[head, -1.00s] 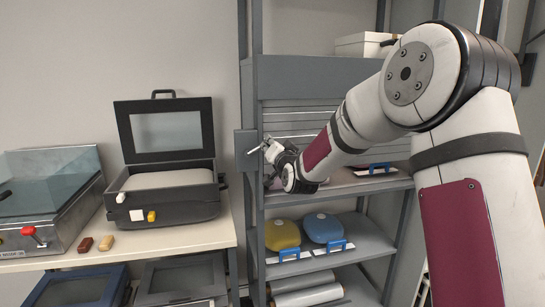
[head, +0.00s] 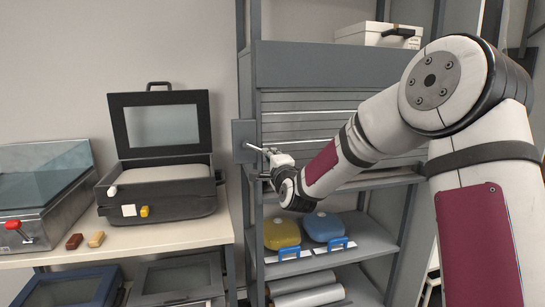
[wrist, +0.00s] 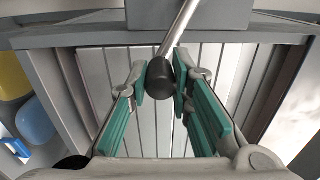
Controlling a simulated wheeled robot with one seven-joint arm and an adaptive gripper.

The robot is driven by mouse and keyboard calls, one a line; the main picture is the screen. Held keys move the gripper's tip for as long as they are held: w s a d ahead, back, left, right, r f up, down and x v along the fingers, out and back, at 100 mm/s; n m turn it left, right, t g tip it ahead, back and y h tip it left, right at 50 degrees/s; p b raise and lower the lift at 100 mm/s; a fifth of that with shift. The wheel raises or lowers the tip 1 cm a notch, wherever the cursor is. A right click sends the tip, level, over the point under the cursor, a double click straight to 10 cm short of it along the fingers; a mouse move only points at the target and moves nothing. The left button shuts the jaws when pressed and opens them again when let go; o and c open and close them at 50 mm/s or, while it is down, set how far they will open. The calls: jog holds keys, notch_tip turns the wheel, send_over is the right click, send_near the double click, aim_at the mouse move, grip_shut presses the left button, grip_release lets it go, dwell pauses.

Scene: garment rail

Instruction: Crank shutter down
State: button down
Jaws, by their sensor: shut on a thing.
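The grey slatted shutter (head: 312,112) hangs in the rack's cabinet, with slats showing down to near the shelf below; my forearm hides part of its lower edge. The crank, a thin silver rod (head: 254,148), comes off the box on the cabinet's left post. My gripper (head: 268,158) is at the crank's free end. In the wrist view, the crank's black knob (wrist: 160,77) sits between the green-padded fingertips of my gripper (wrist: 166,80), which is shut on it. The silver rod runs up from the knob. Pale slats fill the view behind.
A grey crank box (head: 243,140) is on the left post. Yellow (head: 282,232) and blue (head: 324,226) rounded cases lie on the shelf below. A table with an open black case (head: 160,195) stands left. A white box (head: 377,34) sits on top.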

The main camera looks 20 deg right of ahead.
jog(key=shift+a+f+m+b, duration=0.3)
jog(key=shift+a+f+m, duration=0.15)
jog(key=shift+m, duration=0.45)
jog(key=shift+a+f+m+b, duration=0.3)
jog(key=shift+f+m, duration=0.2)
jog(key=shift+m, duration=0.4)
jog(key=c, duration=1.4)
grip_release()
jog(key=s, duration=1.2)
jog(key=shift+f, duration=0.2)
